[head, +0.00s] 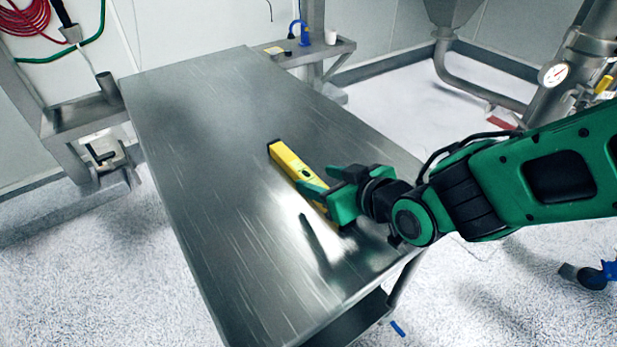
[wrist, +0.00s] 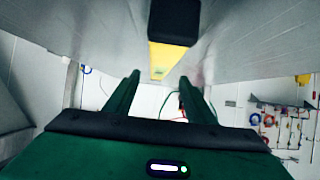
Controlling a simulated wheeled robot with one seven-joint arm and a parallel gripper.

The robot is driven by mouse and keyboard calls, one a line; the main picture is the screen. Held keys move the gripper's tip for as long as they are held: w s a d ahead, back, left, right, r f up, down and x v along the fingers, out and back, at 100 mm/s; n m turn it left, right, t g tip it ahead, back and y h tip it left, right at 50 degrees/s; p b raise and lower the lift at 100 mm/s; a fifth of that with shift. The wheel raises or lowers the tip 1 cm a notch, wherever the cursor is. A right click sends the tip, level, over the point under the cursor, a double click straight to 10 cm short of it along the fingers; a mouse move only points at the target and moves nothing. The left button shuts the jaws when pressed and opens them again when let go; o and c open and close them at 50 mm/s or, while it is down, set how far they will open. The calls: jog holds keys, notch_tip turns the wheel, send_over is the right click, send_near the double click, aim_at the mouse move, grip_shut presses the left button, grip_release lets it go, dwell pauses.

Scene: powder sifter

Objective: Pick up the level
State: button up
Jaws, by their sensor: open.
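The level (head: 292,165) is a yellow bar with black ends, lying flat on the metal table (head: 200,115) near its right edge. My gripper (head: 318,181) is open at the level, and one green finger covers part of it in the head view. In the wrist view, the level's black end and yellow side (wrist: 163,58) show beyond the two fingertips (wrist: 158,78), roughly in line with the gap between them. No contact is clear. The level's near end is partly hidden behind my gripper.
The rest of the table top is bare. A small shelf (head: 335,50) with a blue item and a white cup stands past the far end. Steel pipework with a gauge (head: 556,74) is at the right. A side stand (head: 82,116) is at the left.

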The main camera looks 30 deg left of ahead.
aim_at(309, 175)
jog(key=shift+x, duration=3.4)
jog(key=shift+w+d+f, duration=0.1)
jog(key=shift+w+d, duration=0.05)
jog(key=shift+w, duration=0.05)
grip_shut()
